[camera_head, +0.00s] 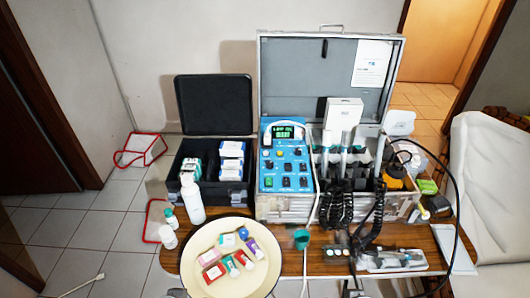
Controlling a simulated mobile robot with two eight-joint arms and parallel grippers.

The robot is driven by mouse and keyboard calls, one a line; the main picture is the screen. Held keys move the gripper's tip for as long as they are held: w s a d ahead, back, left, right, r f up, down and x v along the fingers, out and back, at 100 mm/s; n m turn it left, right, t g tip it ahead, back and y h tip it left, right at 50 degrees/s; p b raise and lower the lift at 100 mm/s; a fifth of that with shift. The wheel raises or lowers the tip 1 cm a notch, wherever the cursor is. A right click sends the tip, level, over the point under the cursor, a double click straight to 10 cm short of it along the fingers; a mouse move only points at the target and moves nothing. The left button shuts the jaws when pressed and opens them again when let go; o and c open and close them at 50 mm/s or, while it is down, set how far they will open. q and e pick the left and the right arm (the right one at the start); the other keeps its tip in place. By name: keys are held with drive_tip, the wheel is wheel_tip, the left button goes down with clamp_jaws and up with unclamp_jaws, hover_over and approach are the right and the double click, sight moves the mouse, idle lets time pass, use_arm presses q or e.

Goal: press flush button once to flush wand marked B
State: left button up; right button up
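A blue control panel (285,160) with a lit green display (285,132) and several dark and green buttons or switches stands inside the open metal case (325,60). Its labels are too small to read, so I cannot tell which one is the flush button. Several wands (345,150) stand upright in holders to the right of the panel, with black coiled cords (340,208) hanging in front. No letter B is legible on any of them. Neither of my grippers can be made out in this view.
A round cream tray (270,275) with small coloured boxes and bottles sits in front of the case. An open black case (215,105) is at left. A green cup (301,238) and clear tray (397,260) are near the front edge.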

use_arm(q)
clamp_jaws()
idle(0.4)
idle(1.4)
